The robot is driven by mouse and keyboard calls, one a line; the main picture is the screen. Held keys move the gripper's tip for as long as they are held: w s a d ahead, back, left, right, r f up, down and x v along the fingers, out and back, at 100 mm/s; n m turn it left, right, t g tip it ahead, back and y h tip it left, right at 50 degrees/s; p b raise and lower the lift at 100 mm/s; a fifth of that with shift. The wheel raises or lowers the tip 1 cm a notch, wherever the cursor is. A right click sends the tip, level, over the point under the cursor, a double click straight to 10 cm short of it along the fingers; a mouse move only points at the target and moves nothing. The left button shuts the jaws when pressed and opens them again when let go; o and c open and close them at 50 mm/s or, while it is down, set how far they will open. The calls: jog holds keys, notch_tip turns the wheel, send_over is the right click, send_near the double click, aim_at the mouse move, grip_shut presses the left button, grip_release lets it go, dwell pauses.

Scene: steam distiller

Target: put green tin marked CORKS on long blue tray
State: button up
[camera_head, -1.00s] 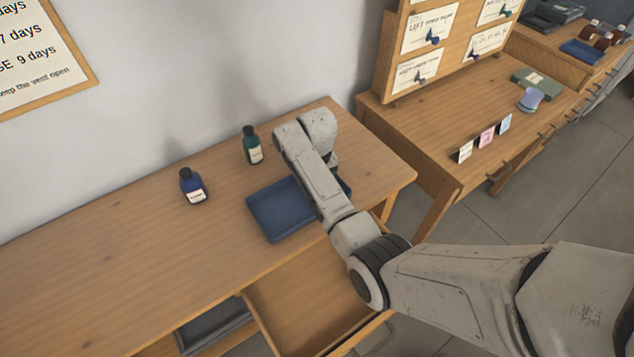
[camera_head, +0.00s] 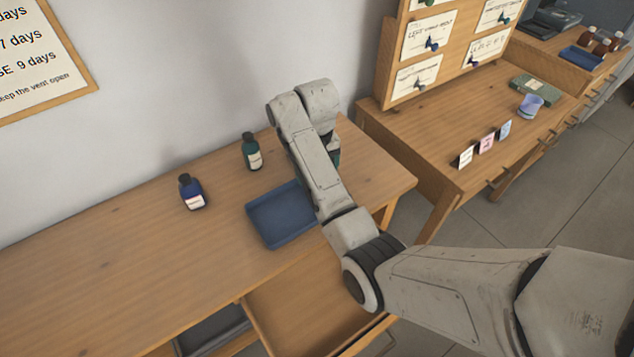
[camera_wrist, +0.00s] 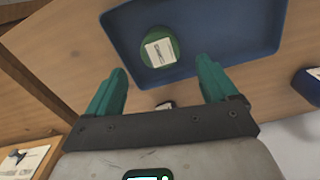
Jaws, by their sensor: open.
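A green round tin (camera_wrist: 158,34) with a white label sits inside the blue tray (camera_wrist: 215,35), close to its near rim in the wrist view. The label's writing is too small to read. The tray (camera_head: 280,215) lies on the wooden table, partly covered by my arm; the tin is hidden there. My gripper (camera_wrist: 160,72) is open and empty. Its two teal fingers are apart, on the near side of the tin in the wrist view, with nothing between their tips. In the head view the gripper is mostly behind my arm.
A dark blue bottle (camera_head: 192,192) and a dark green bottle (camera_head: 251,152) stand left of and behind the tray. An open drawer (camera_head: 310,305) juts out below the table's front. The table's left part is clear. A second desk (camera_head: 450,125) stands at the right.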

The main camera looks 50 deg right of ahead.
jog(key=shift+r+p, duration=0.8)
jog(key=shift+r, duration=1.15)
jog(key=s+a+f+n, duration=0.2)
jog(key=s+a+f, duration=0.55)
jog(key=s, duration=0.35)
jog(key=s+a+n, duration=0.1)
jog(key=s+a, duration=0.3)
jog(key=s, duration=0.3)
jog(key=s+a+n+t, duration=0.1)
jog(key=s+a, duration=0.2)
jog(key=s, duration=0.5)
jog(key=shift+s+a+f, duration=0.15)
jog(key=shift+a+f, duration=0.05)
jog(key=shift+a, duration=0.15)
jog(key=shift+s, duration=0.1)
